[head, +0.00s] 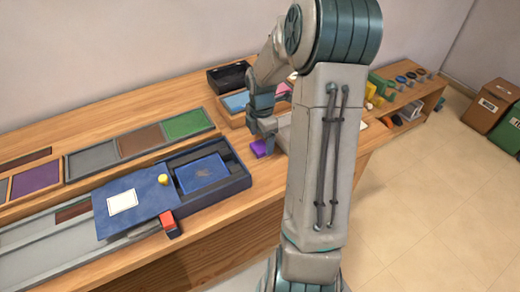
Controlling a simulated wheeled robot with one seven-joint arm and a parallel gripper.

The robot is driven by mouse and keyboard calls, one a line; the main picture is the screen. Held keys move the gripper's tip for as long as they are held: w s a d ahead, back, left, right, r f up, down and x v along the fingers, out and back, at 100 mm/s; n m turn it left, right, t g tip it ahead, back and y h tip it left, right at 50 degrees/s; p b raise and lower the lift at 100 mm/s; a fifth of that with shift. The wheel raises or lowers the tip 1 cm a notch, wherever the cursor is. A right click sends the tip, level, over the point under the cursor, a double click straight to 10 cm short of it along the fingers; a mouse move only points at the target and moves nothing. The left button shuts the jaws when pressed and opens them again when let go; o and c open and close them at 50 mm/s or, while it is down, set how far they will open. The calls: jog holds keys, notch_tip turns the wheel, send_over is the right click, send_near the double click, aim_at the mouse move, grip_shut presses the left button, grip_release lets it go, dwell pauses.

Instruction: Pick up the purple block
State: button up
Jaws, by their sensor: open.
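The purple block (259,148) lies on the wooden table, just right of the blue box. My gripper (263,136) points down over the block, close above it or around its far side. I cannot tell from this view whether the fingers touch the block. The jaws are open. My forearm and wrist hide part of the table behind and to the right of the block.
A dark blue box (240,179) with a slid-back lid (130,203) and yellow knob (162,179) stands left of the block. A red block (168,222) is at its front. Trays (236,102) stand behind my gripper. Coloured panels (185,124) lie at the left.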

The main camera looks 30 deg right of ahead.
aim_at(260, 147)
jog(key=f, duration=0.3)
jog(key=shift+a+f, duration=0.25)
jog(key=shift+f, duration=0.15)
jog(key=c, duration=1.1)
jog(key=shift+r, duration=0.1)
jog(key=shift+r, duration=0.45)
jog(key=r, duration=0.2)
jog(key=d+r, duration=0.1)
jog(key=shift+s+d+r, duration=0.1)
jog(key=shift+s+r, duration=0.1)
jog(key=shift+r, duration=0.2)
jog(key=s+d+r, duration=0.1)
jog(key=d+r, duration=0.1)
jog(key=d, duration=0.1)
jog(key=s+d+r, duration=0.2)
jog(key=d, duration=0.1)
jog(key=s+d+r, duration=0.1)
jog(key=d+r, duration=0.1)
jog(key=d, duration=0.1)
jog(key=shift+s+d+r, duration=0.1)
jog(key=shift+s+d, duration=0.1)
jog(key=shift+d, duration=0.05)
